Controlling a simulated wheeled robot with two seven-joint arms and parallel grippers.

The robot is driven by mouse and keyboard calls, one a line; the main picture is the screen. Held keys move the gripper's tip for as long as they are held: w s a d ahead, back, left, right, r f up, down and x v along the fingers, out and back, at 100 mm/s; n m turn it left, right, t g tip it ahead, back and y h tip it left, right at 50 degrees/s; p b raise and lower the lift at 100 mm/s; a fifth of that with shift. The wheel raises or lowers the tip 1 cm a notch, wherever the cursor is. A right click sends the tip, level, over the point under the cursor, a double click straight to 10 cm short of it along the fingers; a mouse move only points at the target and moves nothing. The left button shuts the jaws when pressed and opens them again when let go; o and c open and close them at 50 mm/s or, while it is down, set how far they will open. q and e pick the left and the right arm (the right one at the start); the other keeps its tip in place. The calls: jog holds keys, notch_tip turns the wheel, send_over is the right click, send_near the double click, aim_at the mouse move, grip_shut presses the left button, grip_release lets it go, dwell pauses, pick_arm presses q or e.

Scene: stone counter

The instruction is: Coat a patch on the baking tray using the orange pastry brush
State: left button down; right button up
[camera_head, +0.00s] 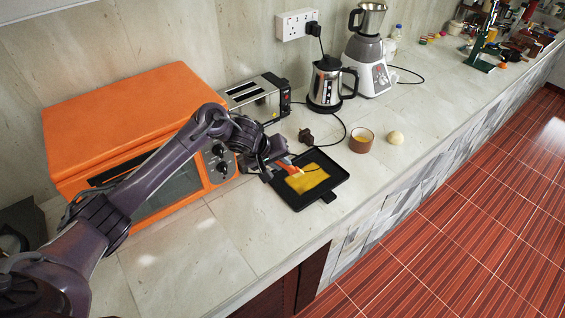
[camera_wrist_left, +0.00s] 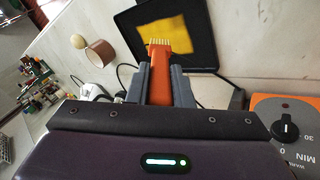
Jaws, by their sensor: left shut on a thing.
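The orange pastry brush (camera_wrist_left: 160,76) is held in my left gripper (camera_wrist_left: 164,85), which is shut on its handle. In the head view my left gripper (camera_head: 275,165) is at the left edge of the black baking tray (camera_head: 285,192), with the orange brush (camera_head: 285,168) reaching over it. In the wrist view the bristles point at the yellow patch (camera_wrist_left: 163,37) on the tray (camera_wrist_left: 203,58). The yellow patch (camera_head: 311,182) covers the middle of the tray in the head view. Whether the bristles touch the tray cannot be told. My right gripper is not in view.
A small brown bowl (camera_head: 361,141) with yellow contents and a pale round item (camera_head: 395,137) sit behind the tray. An orange oven (camera_head: 130,120) stands left, with a toaster (camera_head: 256,98), kettle (camera_head: 327,85) and blender (camera_head: 368,60) along the wall. The counter's front edge is near the tray.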

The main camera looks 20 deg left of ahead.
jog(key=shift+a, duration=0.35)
pick_arm(q)
jog(key=shift+f, duration=0.45)
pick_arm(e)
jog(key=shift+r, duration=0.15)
